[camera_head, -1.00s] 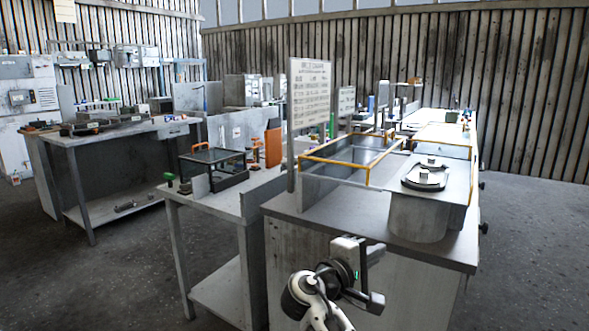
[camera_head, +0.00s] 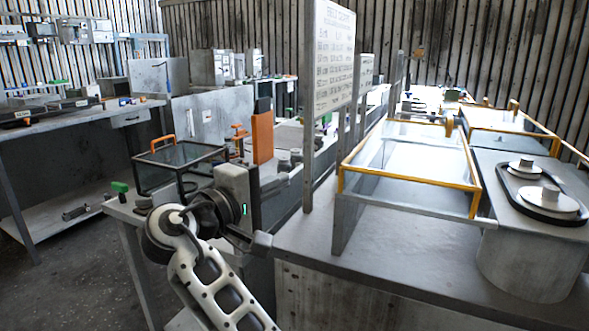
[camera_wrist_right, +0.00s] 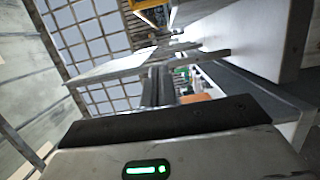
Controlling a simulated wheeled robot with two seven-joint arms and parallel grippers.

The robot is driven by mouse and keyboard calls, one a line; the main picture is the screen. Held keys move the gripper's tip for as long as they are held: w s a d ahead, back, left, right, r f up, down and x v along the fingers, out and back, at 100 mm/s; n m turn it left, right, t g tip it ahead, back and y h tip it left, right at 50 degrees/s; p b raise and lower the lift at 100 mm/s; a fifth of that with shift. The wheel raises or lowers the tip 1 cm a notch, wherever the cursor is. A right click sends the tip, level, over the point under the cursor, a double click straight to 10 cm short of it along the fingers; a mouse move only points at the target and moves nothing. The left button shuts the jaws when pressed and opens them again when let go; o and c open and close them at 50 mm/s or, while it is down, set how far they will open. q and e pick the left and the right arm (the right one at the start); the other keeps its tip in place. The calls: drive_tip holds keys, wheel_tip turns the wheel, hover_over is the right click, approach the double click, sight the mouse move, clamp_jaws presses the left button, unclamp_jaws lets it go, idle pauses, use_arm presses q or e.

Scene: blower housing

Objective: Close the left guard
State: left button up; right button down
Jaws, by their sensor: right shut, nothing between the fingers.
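A guard with a yellow-orange frame and clear panels (camera_head: 407,188) stands on the grey bench at the right in the head view. Its frame rises above the bench top, beside a round housing (camera_head: 530,262). A second yellow-framed guard (camera_head: 510,130) is behind it to the right. I cannot tell for certain which is the left guard, or how far either is open. My left gripper is out of view.
A white sign board (camera_head: 334,55) on a post stands between the gripper and the guard. A dark-framed glass box with an orange handle (camera_head: 180,165) and an orange panel (camera_head: 262,137) are on the left bench. The near bench top (camera_head: 305,240) has bare room.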

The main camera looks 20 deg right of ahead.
drive_tip(key=d+p, duration=0.1)
drive_tip(key=d, duration=1)
drive_tip(key=shift+w+d+p, duration=0.15)
drive_tip(key=shift+w+p, duration=0.05)
drive_tip(key=shift+p, duration=0.15)
drive_tip(key=shift+s+r, duration=0.1)
